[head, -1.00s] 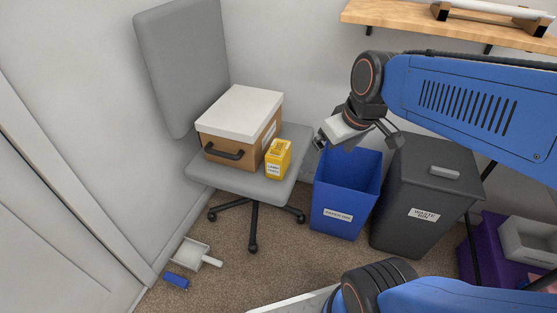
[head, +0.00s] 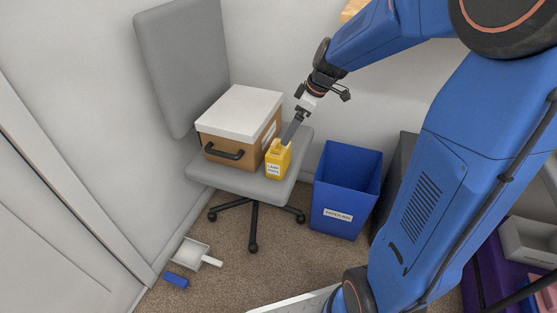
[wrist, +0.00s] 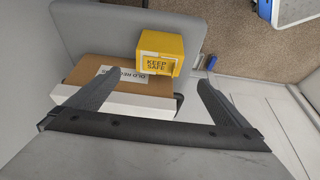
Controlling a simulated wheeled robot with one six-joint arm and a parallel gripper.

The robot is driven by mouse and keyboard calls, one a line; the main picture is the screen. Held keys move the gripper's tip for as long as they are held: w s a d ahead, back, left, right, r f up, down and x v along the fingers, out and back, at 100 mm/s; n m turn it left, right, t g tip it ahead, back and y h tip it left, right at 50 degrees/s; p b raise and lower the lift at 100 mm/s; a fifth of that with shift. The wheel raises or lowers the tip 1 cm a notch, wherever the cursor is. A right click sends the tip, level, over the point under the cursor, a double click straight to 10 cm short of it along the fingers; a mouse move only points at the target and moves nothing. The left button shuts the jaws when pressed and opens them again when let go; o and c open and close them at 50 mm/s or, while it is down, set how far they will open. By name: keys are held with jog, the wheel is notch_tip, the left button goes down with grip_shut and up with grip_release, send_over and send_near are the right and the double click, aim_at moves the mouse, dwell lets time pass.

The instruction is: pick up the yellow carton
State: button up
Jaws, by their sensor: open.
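The yellow carton (head: 279,161) stands upright on the grey chair seat (head: 225,182), beside the brown box with a white lid (head: 239,107). In the wrist view the carton (wrist: 162,46) shows a "KEEP SAFE" marking. My gripper (head: 288,141) is open and reaches down at the carton's top from the upper right. In the wrist view the carton lies ahead, between the lines of the two spread fingers (wrist: 159,77). I cannot tell whether a finger touches it. Nothing is held.
The brown box stands close to the carton's left. The chair's backrest (head: 183,65) rises behind. A blue bin (head: 341,192) stands right of the chair, with a dark bin mostly hidden by my arm. A white dustpan (head: 190,254) and a blue item (head: 176,281) lie on the floor.

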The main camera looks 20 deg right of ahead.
aim_at(275, 156)
jog(key=x, duration=1.7)
jog(key=shift+w+a+f, duration=0.15)
jog(key=shift+w+f, duration=0.1)
jog(key=shift+f, duration=0.05)
jog(key=shift+c, duration=0.6)
jog(key=c, duration=1)
